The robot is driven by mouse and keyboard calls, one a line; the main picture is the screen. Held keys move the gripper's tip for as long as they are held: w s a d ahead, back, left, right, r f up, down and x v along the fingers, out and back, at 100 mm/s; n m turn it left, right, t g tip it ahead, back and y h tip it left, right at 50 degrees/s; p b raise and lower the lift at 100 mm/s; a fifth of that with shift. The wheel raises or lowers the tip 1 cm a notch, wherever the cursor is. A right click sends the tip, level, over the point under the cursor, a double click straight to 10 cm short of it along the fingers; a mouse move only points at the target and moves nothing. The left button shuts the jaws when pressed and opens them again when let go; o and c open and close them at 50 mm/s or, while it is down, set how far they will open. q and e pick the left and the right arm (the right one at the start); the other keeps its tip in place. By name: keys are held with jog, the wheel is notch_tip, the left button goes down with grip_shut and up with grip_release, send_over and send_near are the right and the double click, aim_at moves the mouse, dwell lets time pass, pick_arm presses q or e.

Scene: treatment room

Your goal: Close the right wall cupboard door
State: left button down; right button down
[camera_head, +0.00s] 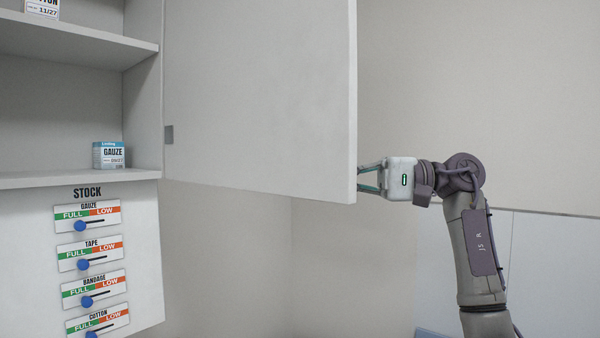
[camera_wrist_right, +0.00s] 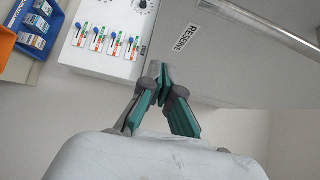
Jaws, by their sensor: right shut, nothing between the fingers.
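The right wall cupboard door (camera_head: 260,90) stands wide open, swung out from its hinge side beside the shelves. In the right wrist view its outer face (camera_wrist_right: 225,65) carries a RESERVE label and a long bar handle (camera_wrist_right: 262,30). My right gripper (camera_head: 362,178) is at the door's free edge, near the lower corner, on its outer side. The fingertips are partly hidden by the door edge in the head view. In the right wrist view the gripper (camera_wrist_right: 160,85) is shut and empty. I cannot tell whether it touches the door. My left gripper is not in view.
The open cupboard shelf (camera_head: 75,180) holds a gauze box (camera_head: 109,155); another box (camera_head: 42,8) stands on the upper shelf. Below is a STOCK panel (camera_head: 140,270) with several sliders. Bare wall lies behind the door.

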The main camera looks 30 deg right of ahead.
aim_at(299, 181)
jog(key=a+p, duration=0.2)
jog(key=a, duration=0.5)
jog(key=shift+a+p, duration=0.2)
jog(key=shift+p, duration=0.1)
jog(key=shift+w, duration=0.1)
